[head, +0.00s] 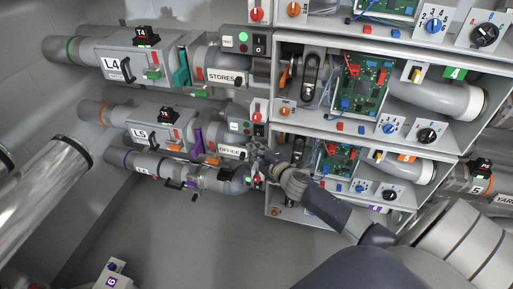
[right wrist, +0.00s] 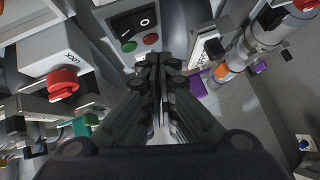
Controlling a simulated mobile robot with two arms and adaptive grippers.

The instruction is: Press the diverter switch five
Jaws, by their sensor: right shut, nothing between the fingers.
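A control panel beside the L5 tube line (head: 155,136) carries a black rocker switch (head: 259,130). In the right wrist view, a black rocker switch marked I and O (right wrist: 135,24) sits above a green button (right wrist: 129,46) and a red button (right wrist: 151,38). I cannot tell for sure which switch is diverter switch five. My left gripper is not in view.
The L4 line (head: 125,66) runs above, with a STORES label (head: 222,77). Open cabinets with a green circuit board (head: 366,82) and knobs stand to the right. A red knob (right wrist: 63,84) is at left in the wrist view. Bare floor (head: 190,235) lies below.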

